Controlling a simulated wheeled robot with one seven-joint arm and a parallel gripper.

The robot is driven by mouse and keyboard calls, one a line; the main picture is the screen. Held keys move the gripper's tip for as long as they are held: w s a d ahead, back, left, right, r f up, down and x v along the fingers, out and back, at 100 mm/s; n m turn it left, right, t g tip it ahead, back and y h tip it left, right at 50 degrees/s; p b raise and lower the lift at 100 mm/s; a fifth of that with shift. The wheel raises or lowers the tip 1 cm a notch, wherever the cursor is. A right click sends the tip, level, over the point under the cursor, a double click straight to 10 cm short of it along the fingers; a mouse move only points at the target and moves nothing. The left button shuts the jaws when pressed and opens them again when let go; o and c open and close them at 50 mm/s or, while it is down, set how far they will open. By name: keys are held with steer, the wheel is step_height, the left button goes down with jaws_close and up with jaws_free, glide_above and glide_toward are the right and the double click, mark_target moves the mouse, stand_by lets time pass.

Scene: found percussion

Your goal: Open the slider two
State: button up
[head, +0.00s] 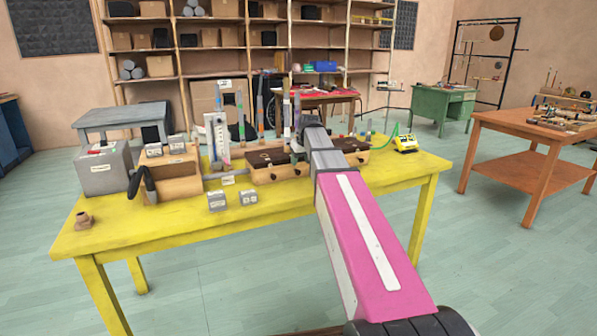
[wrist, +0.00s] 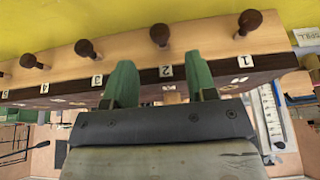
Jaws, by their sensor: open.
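In the wrist view a light wooden box (wrist: 215,45) with a dark edge bears a row of dark round knobs and number labels. The knob at number two (wrist: 160,35) stands above the label "2" (wrist: 165,71). The knob at number one (wrist: 249,20) is to its right and the knob at number three (wrist: 85,49) to its left. My gripper (wrist: 161,84) is open, its green fingers apart on either side of label "2". Knob two is beyond the fingertips, with nothing held. In the head view my arm hides the gripper and part of the wooden box (head: 277,173).
The box is on a yellow table (head: 170,232). An open wooden bin (head: 178,187) and a grey box (head: 104,172) stand to the left. Upright tubes stand behind. The table's front left is mostly clear.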

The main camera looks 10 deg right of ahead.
mark_target(297, 172)
steer(key=shift+x, duration=3.2)
